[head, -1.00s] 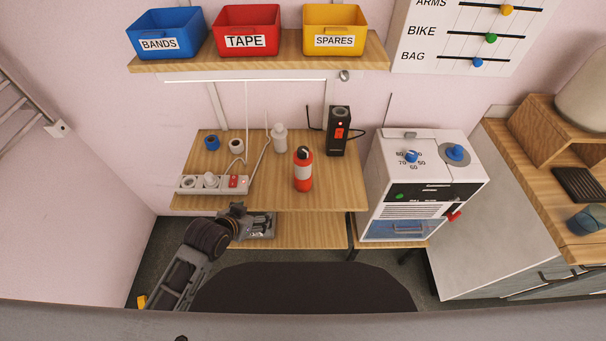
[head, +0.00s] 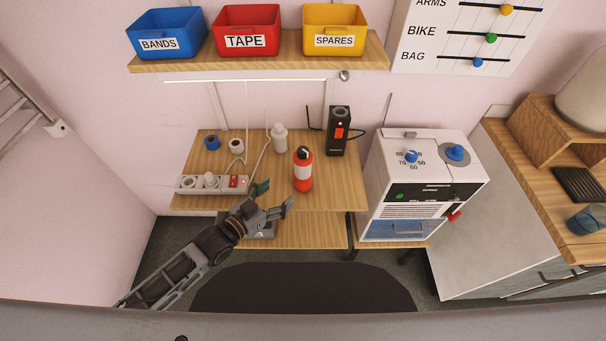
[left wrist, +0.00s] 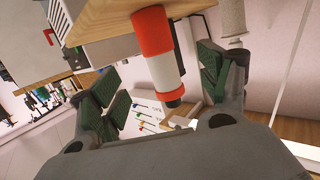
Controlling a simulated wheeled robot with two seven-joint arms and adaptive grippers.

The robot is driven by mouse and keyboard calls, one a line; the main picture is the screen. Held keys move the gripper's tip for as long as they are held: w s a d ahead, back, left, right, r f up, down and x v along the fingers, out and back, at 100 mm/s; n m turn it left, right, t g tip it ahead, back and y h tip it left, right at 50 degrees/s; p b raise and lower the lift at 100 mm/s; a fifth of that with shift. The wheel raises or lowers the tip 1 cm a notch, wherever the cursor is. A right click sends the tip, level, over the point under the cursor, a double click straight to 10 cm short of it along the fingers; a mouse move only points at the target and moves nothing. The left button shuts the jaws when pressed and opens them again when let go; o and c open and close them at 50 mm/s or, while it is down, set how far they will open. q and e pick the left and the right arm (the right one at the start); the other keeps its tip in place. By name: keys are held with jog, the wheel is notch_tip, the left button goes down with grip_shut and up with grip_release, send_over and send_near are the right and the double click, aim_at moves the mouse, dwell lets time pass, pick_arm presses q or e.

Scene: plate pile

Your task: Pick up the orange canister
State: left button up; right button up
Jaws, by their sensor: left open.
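The orange canister (head: 303,171) has a white band and a dark top and stands upright on the wooden table (head: 270,195), right of the power strip. My left gripper (head: 276,196) is open and empty at the table's front edge, left of and nearer than the canister, apart from it in the head view. In the left wrist view the canister (left wrist: 158,52) shows between the two open fingers (left wrist: 160,88), beyond them. My right gripper is not in view.
A white power strip (head: 212,184) with cords lies left of the gripper. A white machine (head: 420,180) stands to the right.

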aim_at(296, 173)
pick_arm(q)
jog(key=shift+s+a+r+m+t+h, duration=0.15)
jog(key=shift+a+r+m+t+h, duration=0.15)
jog(key=shift+h, duration=0.25)
jog(key=shift+s+a+r+m+t+h, duration=0.1)
jog(key=shift+a+r+t+h, duration=0.1)
jog(key=shift+a+h, duration=0.3)
jog(key=shift+d, duration=0.15)
jog(key=shift+p+x, duration=0.3)
jog(key=shift+x, duration=3.9)
jog(key=shift+w+d, duration=0.1)
jog(key=shift+f+p+x, duration=0.15)
jog(key=shift+p+x, duration=0.1)
jog(key=shift+x, duration=1.05)
jog(key=shift+f+p+x, duration=0.2)
jog(key=shift+x, duration=1.05)
jog(key=shift+d, duration=0.1)
jog(key=shift+r, duration=0.1)
jog(key=c, duration=1.5)
jog(key=shift+r, duration=0.1)
jog(key=shift+c, duration=0.2)
